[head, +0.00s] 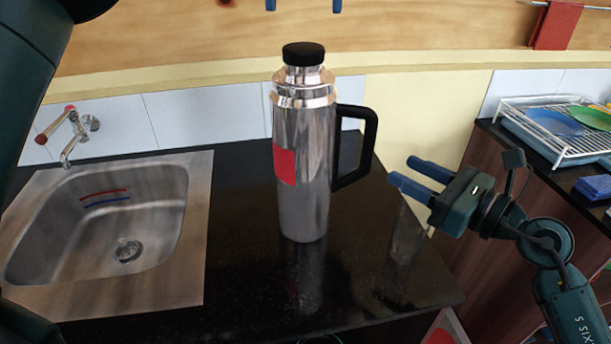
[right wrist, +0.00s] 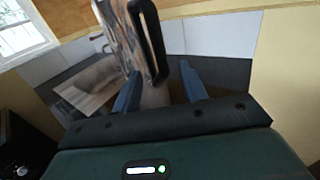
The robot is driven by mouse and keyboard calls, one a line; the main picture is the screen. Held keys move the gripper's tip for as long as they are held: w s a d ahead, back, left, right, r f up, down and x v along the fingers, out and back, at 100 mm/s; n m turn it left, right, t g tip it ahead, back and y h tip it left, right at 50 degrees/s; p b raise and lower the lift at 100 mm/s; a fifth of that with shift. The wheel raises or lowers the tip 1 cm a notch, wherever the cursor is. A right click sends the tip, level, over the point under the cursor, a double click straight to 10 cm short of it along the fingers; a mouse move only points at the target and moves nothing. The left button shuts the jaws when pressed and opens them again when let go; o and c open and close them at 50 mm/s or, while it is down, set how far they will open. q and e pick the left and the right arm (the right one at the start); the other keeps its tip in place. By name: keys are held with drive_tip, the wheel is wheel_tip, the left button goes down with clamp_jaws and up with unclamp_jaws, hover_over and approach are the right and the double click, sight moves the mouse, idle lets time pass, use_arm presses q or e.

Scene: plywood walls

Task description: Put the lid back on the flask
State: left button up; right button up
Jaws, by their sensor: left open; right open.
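The silver flask (head: 305,200) stands upright on the black counter, with a red patch on its side and a black handle (head: 368,150) on its right. The black lid (head: 303,53) sits on top of the flask neck and looks level; I cannot tell how tightly it is seated. My left gripper (head: 303,5) is open above the lid, apart from it; only its blue fingertips show at the top edge. My right gripper (head: 401,170) is open and empty, right of the handle. In the right wrist view the flask (right wrist: 120,35) and handle (right wrist: 150,45) are beyond the fingers (right wrist: 158,85).
A steel sink (head: 128,215) with a tap (head: 75,130) is to the left of the flask. A white dish rack (head: 560,140) with plates stands on a separate counter at right. A red cloth (head: 557,25) hangs at upper right. The black counter (head: 240,270) around the flask is clear.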

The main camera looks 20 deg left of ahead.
sight(372, 154)
drive_tip(key=x, duration=0.7)
drive_tip(key=shift+w+a, duration=0.2)
drive_tip(key=shift+a, duration=0.1)
drive_tip(key=shift+c, duration=0.4)
clamp_jaws()
